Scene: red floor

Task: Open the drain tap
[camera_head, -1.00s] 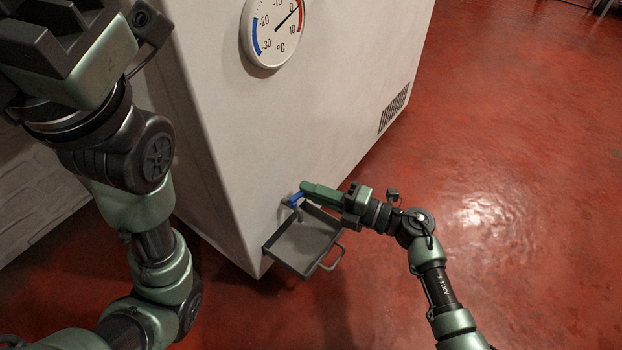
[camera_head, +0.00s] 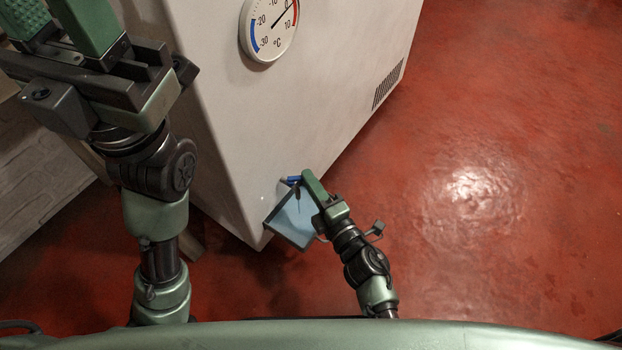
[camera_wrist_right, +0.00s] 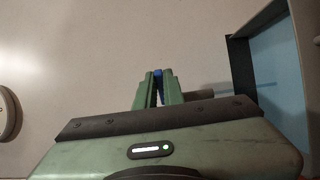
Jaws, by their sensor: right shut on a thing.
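The drain tap has a blue handle (camera_head: 290,180), low on the white cabinet front. My right gripper (camera_head: 305,176) is shut on that handle; in the right wrist view the handle (camera_wrist_right: 158,86) shows as a thin blue strip between the fingers. A grey spout (camera_wrist_right: 200,93) shows beside the fingers there. A grey tray (camera_head: 281,236) sits below the tap, holding light blue liquid (camera_head: 293,218); its dark wall (camera_wrist_right: 239,70) also shows in the wrist view. My left gripper (camera_head: 60,22) is open and empty at the upper left, its tips cut off by the frame.
The white cabinet (camera_head: 225,120) carries a round dial thermometer (camera_head: 269,30) and a dark vent grille (camera_head: 388,85). The red floor (camera_head: 500,230) to the right is clear. A pale wall or panel (camera_head: 45,180) stands at the left.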

